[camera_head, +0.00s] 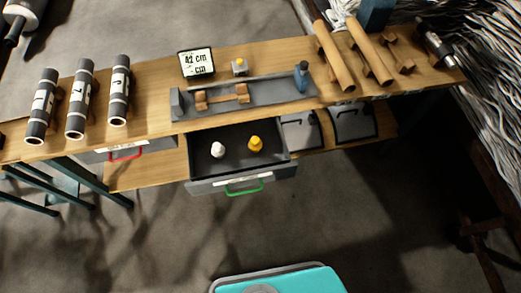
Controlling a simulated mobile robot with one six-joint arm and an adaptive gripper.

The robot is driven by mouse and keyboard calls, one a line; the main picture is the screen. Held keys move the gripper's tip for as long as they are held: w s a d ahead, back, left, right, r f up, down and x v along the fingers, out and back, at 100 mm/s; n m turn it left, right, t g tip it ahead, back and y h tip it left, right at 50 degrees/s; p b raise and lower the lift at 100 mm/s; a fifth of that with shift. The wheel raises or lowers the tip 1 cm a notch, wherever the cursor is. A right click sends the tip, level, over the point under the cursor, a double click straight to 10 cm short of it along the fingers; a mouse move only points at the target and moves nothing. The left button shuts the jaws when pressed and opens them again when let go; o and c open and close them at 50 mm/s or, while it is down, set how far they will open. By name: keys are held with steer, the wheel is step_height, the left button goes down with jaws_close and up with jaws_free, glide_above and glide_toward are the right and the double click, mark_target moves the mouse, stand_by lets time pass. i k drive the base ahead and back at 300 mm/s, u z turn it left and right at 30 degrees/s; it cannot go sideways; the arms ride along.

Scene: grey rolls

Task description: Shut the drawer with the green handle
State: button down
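The drawer (205,170) with the green handle (244,187) is pulled out from under the wooden table, towards the camera. Its dark inside shows, with a white piece (217,150) and a yellow piece (255,144) standing in it. The green handle is on the outside of its grey front, below a pale label. My gripper is not in view.
A drawer with a red handle (125,153) is at the left under the tabletop (150,80). Several grey rolls, a grey fixture (285,92), a "42 cm" display (197,63) and wooden rollers (333,57) are on top. The floor (370,220) before the drawer looks clear.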

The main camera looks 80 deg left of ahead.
mark_target(240, 167)
steer(key=k, duration=1.9)
steer(key=u, duration=2.3)
